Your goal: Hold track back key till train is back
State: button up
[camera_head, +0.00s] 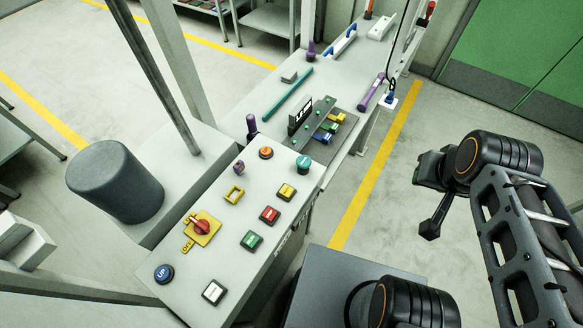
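A sloped pale control panel (228,217) stands at the middle, with several keys on it. These are an orange round key (265,152), a teal round key (303,163), a yellow key (286,192), a red key (270,215), a green key (251,240), a white key (213,293) and a blue round key (163,273) marked UP. Other labels are too small to read, so I cannot tell which is track back. No train is clearly recognisable. My gripper (431,202) is right of the panel, apart from every key; its fingers are not clear.
A red rotary switch (200,226) sits on a yellow plate marked OFF. Behind the panel, a pale bench (250,106) carries a dark plate (326,148) with coloured blocks, a teal bar (288,95) and purple-handled items. A grey cylinder (114,181) stands left.

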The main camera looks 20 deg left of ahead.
aim_at(286, 191)
jog(key=k, duration=0.5)
jog(key=z, duration=0.95)
jog(key=i, duration=0.4)
jog(key=u, duration=2.5)
